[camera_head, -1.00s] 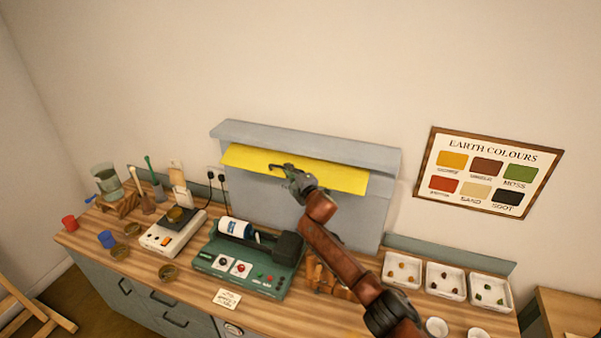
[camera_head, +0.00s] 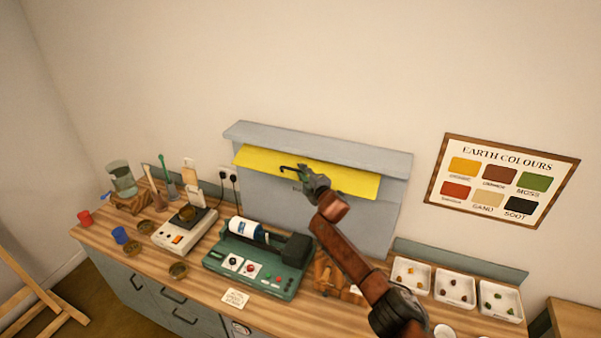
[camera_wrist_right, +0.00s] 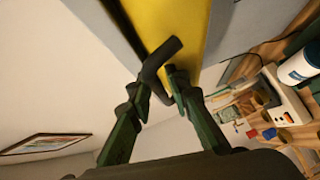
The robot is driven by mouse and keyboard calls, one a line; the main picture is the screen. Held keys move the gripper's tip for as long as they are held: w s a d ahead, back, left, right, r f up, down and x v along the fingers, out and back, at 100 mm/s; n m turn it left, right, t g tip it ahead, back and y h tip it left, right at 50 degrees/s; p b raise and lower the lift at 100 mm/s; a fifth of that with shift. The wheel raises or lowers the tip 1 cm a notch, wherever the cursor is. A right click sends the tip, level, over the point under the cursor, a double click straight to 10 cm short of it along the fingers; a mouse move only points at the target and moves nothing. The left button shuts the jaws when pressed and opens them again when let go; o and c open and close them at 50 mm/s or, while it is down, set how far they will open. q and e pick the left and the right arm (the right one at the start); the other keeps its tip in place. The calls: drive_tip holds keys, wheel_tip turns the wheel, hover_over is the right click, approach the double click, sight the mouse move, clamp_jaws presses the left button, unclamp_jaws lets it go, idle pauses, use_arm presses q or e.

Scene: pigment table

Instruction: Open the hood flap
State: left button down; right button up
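The yellow hood flap (camera_head: 345,181) lies across the front of the grey hood (camera_head: 330,150), just below its top ledge. The flap's dark bar handle (camera_head: 288,168) is at its middle. My right gripper (camera_head: 308,176) is at the handle. In the right wrist view the dark bent handle (camera_wrist_right: 160,62) passes between the two green fingers of the right gripper (camera_wrist_right: 160,85), which are close on both sides of it, with the yellow flap (camera_wrist_right: 180,18) beyond. My left gripper is in neither view.
Below the hood, a green machine (camera_head: 255,262) holds a white and blue bottle (camera_head: 248,230). White trays (camera_head: 455,287) of pigment lumps stand at right. A white device (camera_head: 184,232) and small cups stand at left. An earth colours chart (camera_head: 500,180) hangs on the wall.

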drive_tip(key=shift+o, duration=0.7)
drive_tip(key=shift+s+a, duration=0.1)
drive_tip(key=shift+a, duration=0.1)
drive_tip(key=shift+s+a, duration=0.1)
drive_tip(key=shift+s, duration=0.05)
drive_tip(key=shift+s+d, duration=0.2)
drive_tip(key=shift+d, duration=0.05)
drive_tip(key=v, duration=1.1)
drive_tip(key=shift+s+r, duration=0.15)
drive_tip(key=shift+s, duration=0.05)
